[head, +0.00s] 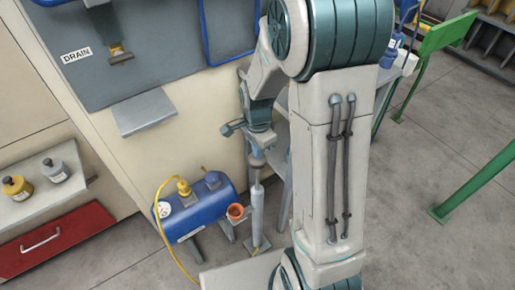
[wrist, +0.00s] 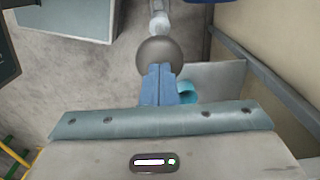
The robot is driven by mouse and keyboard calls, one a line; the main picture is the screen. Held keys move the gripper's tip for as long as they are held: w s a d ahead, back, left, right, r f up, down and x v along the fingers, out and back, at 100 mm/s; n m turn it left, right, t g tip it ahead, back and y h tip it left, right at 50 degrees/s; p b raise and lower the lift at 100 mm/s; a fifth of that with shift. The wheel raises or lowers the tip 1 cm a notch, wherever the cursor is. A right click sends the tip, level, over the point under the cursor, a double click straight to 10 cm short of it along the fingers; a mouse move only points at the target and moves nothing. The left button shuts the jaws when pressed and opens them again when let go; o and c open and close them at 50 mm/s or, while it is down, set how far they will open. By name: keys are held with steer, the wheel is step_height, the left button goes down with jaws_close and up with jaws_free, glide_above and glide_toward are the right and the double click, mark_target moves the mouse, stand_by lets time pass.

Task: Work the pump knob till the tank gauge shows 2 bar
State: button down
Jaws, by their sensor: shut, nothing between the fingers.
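The blue tank (head: 208,206) stands low against the cream wall, with a white round gauge (head: 162,209) on its left end. The gauge reading is too small to make out. The upright grey pump (head: 257,215) stands right of the tank, with its knob (head: 256,160) at the top. My gripper (head: 257,147) is just above the knob, pointing down. In the wrist view, my gripper (wrist: 159,70) is shut and empty, its fingertips overlapping the edge of the round grey knob (wrist: 160,50). I cannot tell whether they touch it. The pump shaft (wrist: 158,20) shows beyond the knob.
An orange cup-like part (head: 236,211) sits between tank and pump. A yellow hose (head: 163,240) runs from the tank to the floor. A grey shelf (head: 145,112) juts from the wall at upper left. Green rails (head: 480,180) stand at right, with open floor before them.

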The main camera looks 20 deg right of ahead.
step_height(320, 180, down, 9)
steer(key=b, duration=0.5)
steer(key=shift+s+b, duration=0.2)
steer(key=shift+b, duration=0.1)
steer(key=r+p, duration=0.2)
steer(key=r, duration=0.5)
steer(key=r+p, duration=0.2)
steer(key=r, duration=0.4)
steer(key=shift+w+r, duration=0.2)
steer(key=shift+r, duration=0.55)
stand_by(0.7)
step_height(320, 180, up, 9)
steer(key=shift+r, duration=0.15)
